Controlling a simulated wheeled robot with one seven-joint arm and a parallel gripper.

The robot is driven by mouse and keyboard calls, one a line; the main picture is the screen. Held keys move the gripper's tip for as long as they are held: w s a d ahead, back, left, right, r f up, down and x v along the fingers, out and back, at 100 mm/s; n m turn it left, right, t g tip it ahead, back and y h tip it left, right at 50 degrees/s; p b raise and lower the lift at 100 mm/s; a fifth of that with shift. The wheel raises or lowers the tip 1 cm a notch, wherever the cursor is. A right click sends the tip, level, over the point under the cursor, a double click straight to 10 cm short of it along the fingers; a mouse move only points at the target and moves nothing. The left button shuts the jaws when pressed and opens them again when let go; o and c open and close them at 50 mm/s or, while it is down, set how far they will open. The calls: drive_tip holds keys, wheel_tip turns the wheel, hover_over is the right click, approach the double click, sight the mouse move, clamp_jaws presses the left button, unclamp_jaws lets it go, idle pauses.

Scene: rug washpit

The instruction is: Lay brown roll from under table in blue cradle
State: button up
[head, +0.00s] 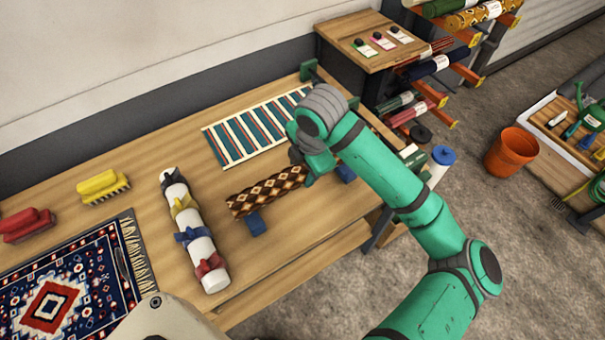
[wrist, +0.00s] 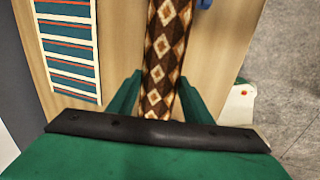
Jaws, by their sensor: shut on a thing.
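The brown roll (head: 265,190) has a cream and orange diamond pattern. My gripper (head: 308,172) is shut on it, partly hidden behind my arm in the head view. In the wrist view the roll (wrist: 168,45) runs lengthwise between the two green fingers (wrist: 160,82). The blue cradle shows as two blocks on the table, one (head: 256,224) just below the roll's left part in the head view and one (head: 346,172) beside my arm. A bit of blue (wrist: 204,4) shows right of the roll in the wrist view. I cannot tell whether the roll touches the cradle.
A striped textile (head: 245,130) lies behind the roll. A white tube (head: 195,235) with coloured ties lies to the left, near a patterned rug (head: 70,285) and two brushes (head: 103,186). A rack of rolls (head: 430,75) and an orange pot (head: 511,152) stand right.

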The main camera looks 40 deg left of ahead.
drive_tip(key=x, duration=0.3)
drive_tip(key=shift+s+d+f, duration=0.15)
drive_tip(key=shift+d, duration=0.05)
